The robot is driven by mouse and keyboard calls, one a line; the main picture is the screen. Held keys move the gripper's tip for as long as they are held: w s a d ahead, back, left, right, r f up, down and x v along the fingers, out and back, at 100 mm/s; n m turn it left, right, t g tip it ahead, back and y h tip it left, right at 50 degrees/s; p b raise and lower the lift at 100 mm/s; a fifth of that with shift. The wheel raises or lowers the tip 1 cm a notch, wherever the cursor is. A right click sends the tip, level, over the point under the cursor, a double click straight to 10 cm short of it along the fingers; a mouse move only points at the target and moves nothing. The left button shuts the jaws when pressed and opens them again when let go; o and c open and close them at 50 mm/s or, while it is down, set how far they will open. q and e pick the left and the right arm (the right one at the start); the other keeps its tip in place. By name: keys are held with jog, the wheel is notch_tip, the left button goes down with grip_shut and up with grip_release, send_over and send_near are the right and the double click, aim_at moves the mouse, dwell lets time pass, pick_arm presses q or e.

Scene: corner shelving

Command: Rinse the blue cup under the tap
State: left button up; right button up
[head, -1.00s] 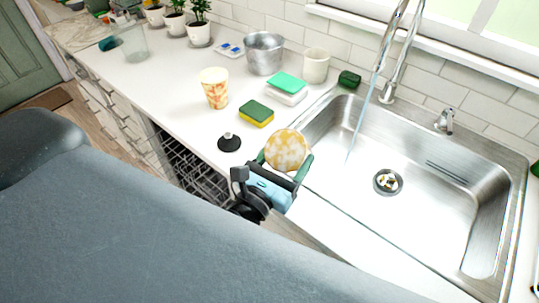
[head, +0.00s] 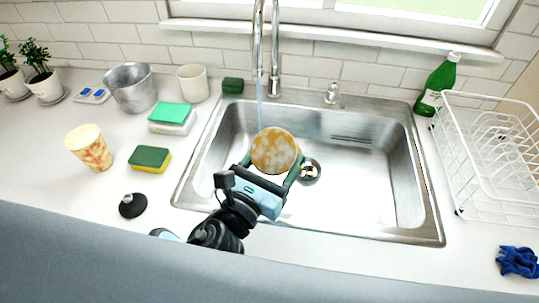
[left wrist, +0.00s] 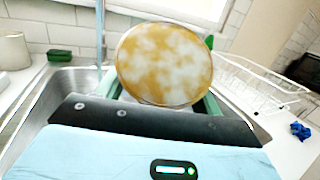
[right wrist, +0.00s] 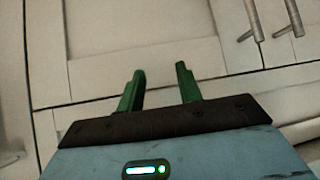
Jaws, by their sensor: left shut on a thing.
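My left gripper (head: 272,168) is shut on a round thing with a mottled brown-and-white face (head: 275,150), also in the left wrist view (left wrist: 165,63). No blue shows on it, and I cannot tell whether it is the blue cup. It is held over the sink (head: 370,190). The tap (head: 275,50) is running. Its thin stream (head: 260,105) passes out of sight behind the held thing in the head view; in the left wrist view it falls left of it. The drain (head: 311,170) is partly hidden. My right gripper (right wrist: 160,85) is open and empty before pale cabinet fronts.
Left of the sink stand a patterned cup (head: 90,148), a sponge (head: 150,159), a black stopper (head: 132,205), a metal bucket (head: 131,88) and a cream cup (head: 193,83). Right are a white dish rack (head: 490,150), a green bottle (head: 437,85) and a blue cloth (head: 518,262).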

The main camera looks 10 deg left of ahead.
pick_arm(q)
jog(key=w+a+f, duration=0.1)
jog(key=w+a, duration=0.1)
jog(key=w, duration=0.4)
jog(key=w+a+f, duration=0.1)
jog(key=w+a, duration=0.1)
jog(key=w, duration=0.5)
jog(key=shift+a+f+b, duration=0.3)
jog(key=shift+a+f, duration=0.1)
dwell(0.5)
jog(key=shift+w+d+r, duration=0.1)
jog(key=shift+w+d, duration=0.05)
jog(key=shift+d, duration=0.1)
dwell(0.5)
jog(key=shift+w+d, duration=0.1)
jog(key=shift+d, duration=0.2)
jog(key=shift+a, duration=0.2)
jog(key=shift+s+a+p, duration=0.2)
jog(key=shift+a+p, duration=0.1)
jog(key=shift+a, duration=0.1)
jog(key=shift+s, duration=0.1)
dwell(0.4)
